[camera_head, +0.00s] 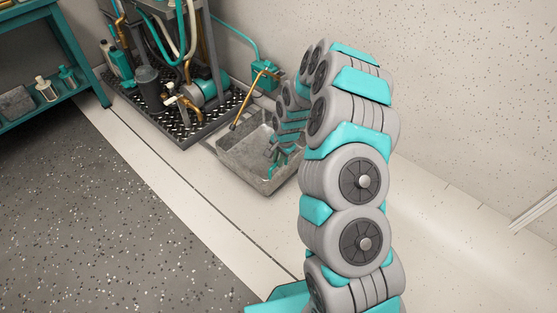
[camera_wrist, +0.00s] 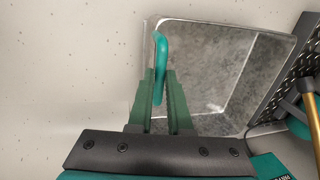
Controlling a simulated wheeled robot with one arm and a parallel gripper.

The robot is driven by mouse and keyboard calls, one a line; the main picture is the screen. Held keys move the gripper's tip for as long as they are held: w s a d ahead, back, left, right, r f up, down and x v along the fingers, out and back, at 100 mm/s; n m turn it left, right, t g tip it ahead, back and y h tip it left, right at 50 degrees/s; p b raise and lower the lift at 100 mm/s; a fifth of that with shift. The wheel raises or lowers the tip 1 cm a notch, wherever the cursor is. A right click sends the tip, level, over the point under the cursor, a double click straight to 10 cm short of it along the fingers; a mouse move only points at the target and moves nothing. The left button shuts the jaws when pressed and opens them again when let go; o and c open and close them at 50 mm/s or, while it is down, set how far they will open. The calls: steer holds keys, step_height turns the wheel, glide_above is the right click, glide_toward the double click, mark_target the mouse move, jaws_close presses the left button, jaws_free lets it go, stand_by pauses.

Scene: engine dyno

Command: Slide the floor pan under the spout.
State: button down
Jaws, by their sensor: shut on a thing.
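The floor pan (camera_head: 238,160) is a grey metal rectangular tub on the pale floor strip, right of the black tread plate. In the wrist view the pan (camera_wrist: 240,80) fills the upper right, its inside empty where visible. A teal handle (camera_wrist: 160,45) stands at its near side. My gripper (camera_wrist: 160,85) is shut on this handle, one green finger on each side. In the head view my gripper (camera_head: 272,160) is small and partly merged with my arm at the pan's right. A brass pipe, apparently the spout (camera_head: 248,102), slants down to near the pan's far-left rim.
The tread plate (camera_head: 190,122) with hoses and pumps borders the pan on the left; its edge also shows in the wrist view (camera_wrist: 300,75). A teal box (camera_head: 265,76) sits by the wall behind. A teal shelf (camera_head: 50,108) holds bottles. Floor in front is clear.

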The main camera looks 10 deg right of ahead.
steer(key=w+a, duration=0.9)
steer(key=w, duration=0.4)
steer(key=shift+w+a, duration=0.35)
steer(key=shift+a, duration=0.05)
steer(key=shift+r, duration=0.15)
steer(key=c, duration=0.8)
jaws_free()
steer(key=shift+a, duration=0.1)
steer(key=shift+c, duration=0.2)
step_height(320, 180, up, 7)
steer(key=s, duration=0.1)
steer(key=shift+d+r, duration=0.2)
steer(key=shift+d, duration=0.25)
steer(key=shift+s+r+p, duration=0.1)
steer(key=shift+s+p, duration=0.05)
steer(key=shift+p, duration=0.15)
